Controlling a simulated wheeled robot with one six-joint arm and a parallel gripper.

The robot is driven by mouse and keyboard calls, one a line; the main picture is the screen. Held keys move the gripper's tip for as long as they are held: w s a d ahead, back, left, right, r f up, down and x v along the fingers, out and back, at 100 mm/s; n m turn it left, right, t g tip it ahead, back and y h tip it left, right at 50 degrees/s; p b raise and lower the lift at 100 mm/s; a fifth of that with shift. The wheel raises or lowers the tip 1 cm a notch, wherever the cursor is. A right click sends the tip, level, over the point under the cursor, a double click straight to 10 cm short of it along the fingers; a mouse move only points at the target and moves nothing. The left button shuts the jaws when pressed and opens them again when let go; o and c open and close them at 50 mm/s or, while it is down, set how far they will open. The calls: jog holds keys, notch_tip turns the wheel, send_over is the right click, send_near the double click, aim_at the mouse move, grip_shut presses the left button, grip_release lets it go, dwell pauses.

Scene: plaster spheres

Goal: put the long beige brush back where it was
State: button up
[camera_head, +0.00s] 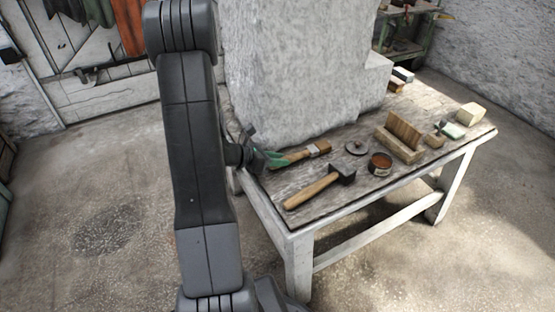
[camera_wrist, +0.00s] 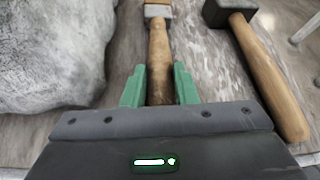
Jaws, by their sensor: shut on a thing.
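The long beige brush (camera_head: 319,148) is at the left end of the worktable, beside the big grey stone block. In the wrist view its wooden handle (camera_wrist: 160,52) runs away from me, with a metal band at its far end; the bristles are mostly cut off by the top edge. My gripper (camera_head: 277,160) is shut on the handle, and its green fingers (camera_wrist: 160,88) lie on both sides of it. The brush lies flat, on or just above the tabletop; I cannot tell which.
On the worktable (camera_head: 345,188), a hammer (camera_head: 320,188) lies just right of the brush. The stone block (camera_head: 290,80) stands close behind.

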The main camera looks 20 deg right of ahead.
jog(key=shift+f, duration=0.2)
jog(key=o, duration=1)
jog(key=shift+r, duration=0.15)
jog(key=shift+r, duration=0.2)
jog(key=p+v, duration=0.1)
jog(key=v, duration=1.1)
jog(key=shift+p, duration=0.3)
jog(key=shift+f, duration=0.15)
